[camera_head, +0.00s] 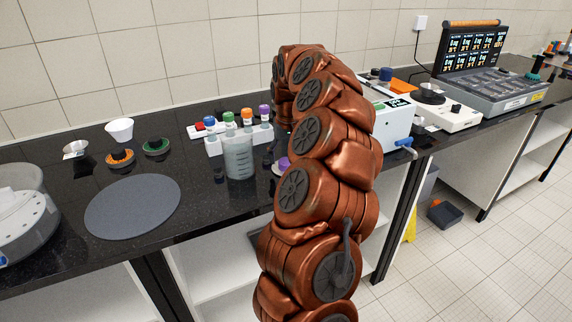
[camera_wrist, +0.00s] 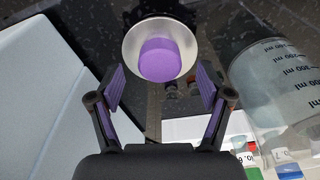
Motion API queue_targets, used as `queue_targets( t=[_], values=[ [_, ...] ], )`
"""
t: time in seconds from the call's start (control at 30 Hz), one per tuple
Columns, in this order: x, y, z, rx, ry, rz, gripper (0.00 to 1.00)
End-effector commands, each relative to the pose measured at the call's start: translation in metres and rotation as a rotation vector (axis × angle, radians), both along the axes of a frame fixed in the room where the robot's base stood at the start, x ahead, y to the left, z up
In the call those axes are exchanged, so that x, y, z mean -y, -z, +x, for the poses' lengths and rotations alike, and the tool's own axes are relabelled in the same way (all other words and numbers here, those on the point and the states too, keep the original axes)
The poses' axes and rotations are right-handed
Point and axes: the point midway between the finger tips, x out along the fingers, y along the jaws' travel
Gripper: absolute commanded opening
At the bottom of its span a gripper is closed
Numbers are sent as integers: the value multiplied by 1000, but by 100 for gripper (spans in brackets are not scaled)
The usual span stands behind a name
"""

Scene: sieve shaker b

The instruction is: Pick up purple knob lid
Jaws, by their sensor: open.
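The purple knob lid (camera_wrist: 165,60) shows at the top middle of the wrist view, a purple knob inside a pale metal rim. In the head view a small purple and white part of the lid (camera_head: 282,165) shows on the black counter, mostly hidden by my arm. My gripper (camera_wrist: 160,84) is open and empty, with a purple-padded finger to each side. The knob lies ahead, in line with the gap between the fingertips, and no finger appears to touch it. My arm hides the gripper in the head view.
A beaker (camera_head: 239,157) stands close by, right of the gripper in the wrist view (camera_wrist: 275,90). A rack of colour-capped bottles (camera_head: 230,120) is behind it. A white box (camera_head: 392,122) stands right of my arm. A grey round mat (camera_head: 133,206) lies on the left.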

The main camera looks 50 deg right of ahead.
Motion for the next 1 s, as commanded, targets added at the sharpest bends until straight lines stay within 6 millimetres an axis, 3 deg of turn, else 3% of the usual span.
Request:
queue_targets(
  t=[0.13, 0.37, 0.9, 1.0],
  values=[
    [1, 17, 1, -1, 0, 1, 78],
    [1, 19, 2, 1, 0, 1, 78],
    [1, 19, 2, 1, 0, -1, 23],
    [1, 19, 2, 1, 0, 0, 19]
  ],
)
